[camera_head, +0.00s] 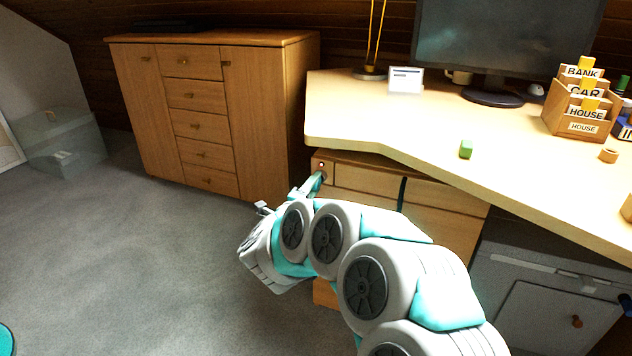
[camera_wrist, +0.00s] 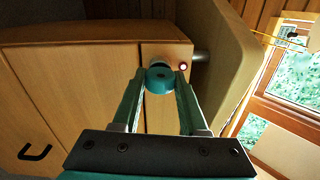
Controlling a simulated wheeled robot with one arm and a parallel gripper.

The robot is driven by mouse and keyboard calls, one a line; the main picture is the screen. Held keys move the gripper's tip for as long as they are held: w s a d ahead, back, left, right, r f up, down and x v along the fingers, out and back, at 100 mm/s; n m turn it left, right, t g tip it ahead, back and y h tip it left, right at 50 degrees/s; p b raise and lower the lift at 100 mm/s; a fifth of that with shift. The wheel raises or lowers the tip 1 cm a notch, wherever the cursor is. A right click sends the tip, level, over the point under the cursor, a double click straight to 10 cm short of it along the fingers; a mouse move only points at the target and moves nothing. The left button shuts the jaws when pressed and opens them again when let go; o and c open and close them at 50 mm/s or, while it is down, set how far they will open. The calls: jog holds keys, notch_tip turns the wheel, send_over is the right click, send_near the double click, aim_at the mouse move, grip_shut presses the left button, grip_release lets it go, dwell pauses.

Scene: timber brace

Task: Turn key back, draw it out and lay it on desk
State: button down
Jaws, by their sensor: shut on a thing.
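The key (camera_wrist: 160,79) shows in the wrist view as a round teal head with a dark spot in its middle. My gripper (camera_wrist: 160,88) is shut on the key head, one finger on each side. In the head view my gripper (camera_head: 318,183) reaches the cabinet (camera_head: 360,180) under the desk (camera_head: 400,130).
The front left of the desktop is clear. A chest of drawers (camera_head: 245,110) stands to the left.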

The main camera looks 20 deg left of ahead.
jog(key=shift+s+a, duration=0.1)
jog(key=shift+s, duration=0.15)
jog(key=shift+s+a+b, duration=0.15)
jog(key=shift+s+b, duration=0.55)
jog(key=shift+s, duration=1.1)
